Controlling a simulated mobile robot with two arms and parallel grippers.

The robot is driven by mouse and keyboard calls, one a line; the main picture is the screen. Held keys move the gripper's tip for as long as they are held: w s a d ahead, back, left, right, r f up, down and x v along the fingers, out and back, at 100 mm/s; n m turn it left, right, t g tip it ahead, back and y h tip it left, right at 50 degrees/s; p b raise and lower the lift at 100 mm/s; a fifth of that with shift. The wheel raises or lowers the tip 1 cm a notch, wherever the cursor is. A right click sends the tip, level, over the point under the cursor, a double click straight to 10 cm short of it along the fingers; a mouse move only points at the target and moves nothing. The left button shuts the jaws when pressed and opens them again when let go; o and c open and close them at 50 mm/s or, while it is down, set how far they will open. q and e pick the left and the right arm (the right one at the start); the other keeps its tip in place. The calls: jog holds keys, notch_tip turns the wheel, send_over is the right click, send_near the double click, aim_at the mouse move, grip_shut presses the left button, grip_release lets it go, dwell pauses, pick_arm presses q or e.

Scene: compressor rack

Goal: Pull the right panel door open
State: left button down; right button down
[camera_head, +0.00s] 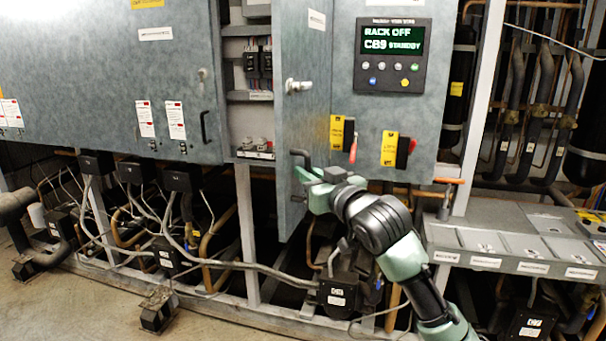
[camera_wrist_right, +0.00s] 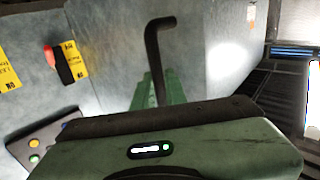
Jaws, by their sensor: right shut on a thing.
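The right panel door (camera_head: 303,115) is a grey-blue metal door that stands partly open, with the cabinet interior showing to its left. Its dark bent handle (camera_head: 299,154) is near the lower part of the door; in the wrist view the handle (camera_wrist_right: 152,50) rises from between green fingers. My right gripper (camera_head: 314,178) is at the door's lower part and is shut on the handle; the fingers also show in the wrist view (camera_wrist_right: 160,92). The exact finger contact is partly hidden by the gripper body. My left gripper is not in view.
The open compartment (camera_head: 250,90) holds breakers and wiring. A control display (camera_head: 393,55) and red-handled switches on yellow plates (camera_head: 392,149) are right of the door. A grey ledge (camera_head: 510,243) lies right of my arm. Pipes and cables run below; bare floor shows at lower left.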

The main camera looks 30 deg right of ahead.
jog(key=shift+d+r, duration=0.1)
jog(key=c, duration=1.5)
grip_release()
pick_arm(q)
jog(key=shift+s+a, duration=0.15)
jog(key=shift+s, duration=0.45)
pick_arm(e)
jog(key=shift+o, duration=0.2)
jog(key=shift+d, duration=0.1)
